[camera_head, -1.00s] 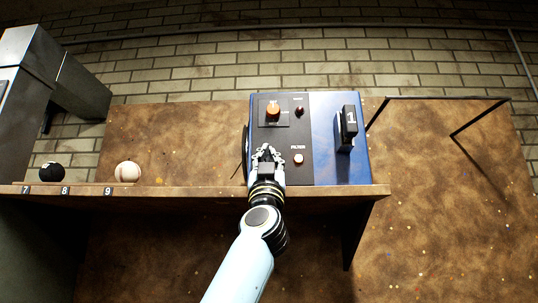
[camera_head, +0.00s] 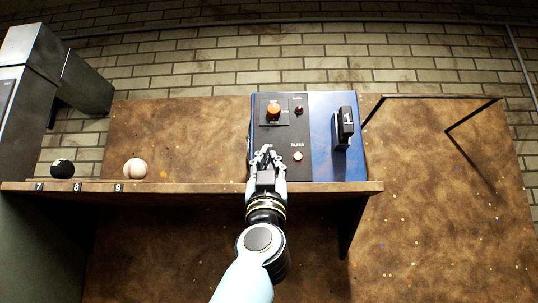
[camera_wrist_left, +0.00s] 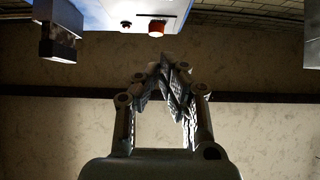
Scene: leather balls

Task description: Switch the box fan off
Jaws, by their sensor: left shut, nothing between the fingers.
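The blue box (camera_head: 320,115) stands on the brown shelf; I take it to be the box fan. Its dark front panel (camera_head: 281,130) has an orange knob (camera_head: 273,110), a small dark red lamp (camera_head: 298,110) and a pale round button (camera_head: 297,156) by the word FILTER. My left gripper (camera_head: 266,150) is shut and empty in front of the panel's lower left, hiding that part; contact cannot be told. My right gripper is out of view.
A black block marked 1 (camera_head: 344,128) sticks out on the box's right side. A black ball (camera_head: 62,168) and a pale ball (camera_head: 135,169) sit on the shelf (camera_head: 200,187) at left. A dark metal frame (camera_head: 440,97) stands at right.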

